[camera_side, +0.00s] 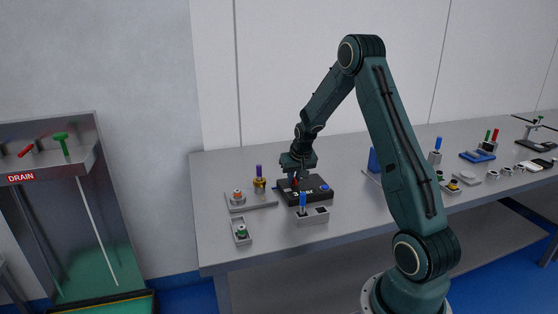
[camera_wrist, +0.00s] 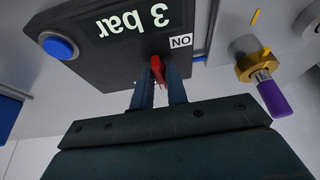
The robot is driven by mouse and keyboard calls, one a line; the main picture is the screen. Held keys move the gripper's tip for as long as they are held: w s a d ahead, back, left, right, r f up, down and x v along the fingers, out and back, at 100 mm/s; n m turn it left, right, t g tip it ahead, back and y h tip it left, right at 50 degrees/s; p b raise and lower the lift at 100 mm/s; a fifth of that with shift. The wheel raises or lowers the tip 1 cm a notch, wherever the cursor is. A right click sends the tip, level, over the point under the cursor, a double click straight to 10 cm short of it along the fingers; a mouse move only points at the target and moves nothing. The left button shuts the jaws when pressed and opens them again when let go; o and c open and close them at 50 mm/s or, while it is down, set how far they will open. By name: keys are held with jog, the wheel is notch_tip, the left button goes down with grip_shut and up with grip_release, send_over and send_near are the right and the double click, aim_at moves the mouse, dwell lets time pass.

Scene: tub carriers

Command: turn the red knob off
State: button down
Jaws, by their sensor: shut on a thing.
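The red knob (camera_wrist: 157,68) sits on a black box (camera_wrist: 100,62) marked "3 bar", beside a small white "ON" label (camera_wrist: 181,42). My gripper (camera_wrist: 159,82) is shut on the red knob, with one finger on each side of it. In the side view, my gripper (camera_side: 297,177) reaches down to the black box (camera_side: 318,192) on the bench. There the fingers mostly hide the knob. The fingers cover part of the box around the knob in the wrist view, and no "OFF" label shows.
A blue button (camera_wrist: 60,46) is on the same box. A brass valve with a purple handle (camera_wrist: 272,97) stands close by. In the side view, a blue-handled block (camera_side: 312,215) stands in front of the box, and a grey plate (camera_side: 262,204) lies to its left.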

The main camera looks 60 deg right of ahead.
jog(key=shift+r, duration=0.1)
dwell(0.4)
jog(key=c, duration=1.4)
grip_release()
jog(key=shift+r, duration=0.1)
jog(key=v, duration=1.3)
jog(key=shift+r, duration=0.3)
jog(key=shift+a, duration=0.15)
jog(key=shift+w+a, duration=0.1)
